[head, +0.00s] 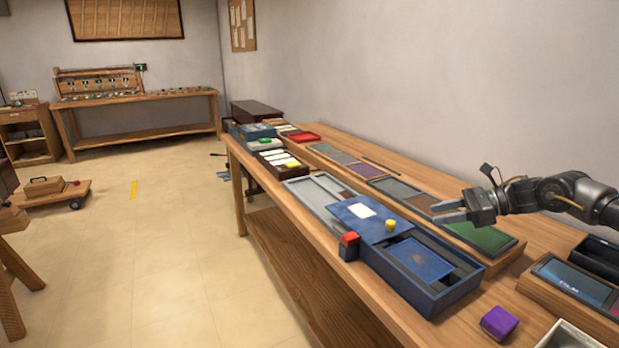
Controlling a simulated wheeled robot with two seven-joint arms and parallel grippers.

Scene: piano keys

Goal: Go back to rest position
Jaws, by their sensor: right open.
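My right gripper (449,211) is at the right of the head view, its arm coming in from the right edge. Its fingers point left and stand apart with nothing between them. It is above the wooden table (376,302), over the area of the green panel (483,236) and behind the blue box (424,284). My left gripper is not in the head view.
On the table, the blue box has a blue lid (367,219) with a yellow knob (390,225). A red-topped block (349,246) stands beside it. A purple block (499,322) lies at the front right. Open floor (170,270) is at the left.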

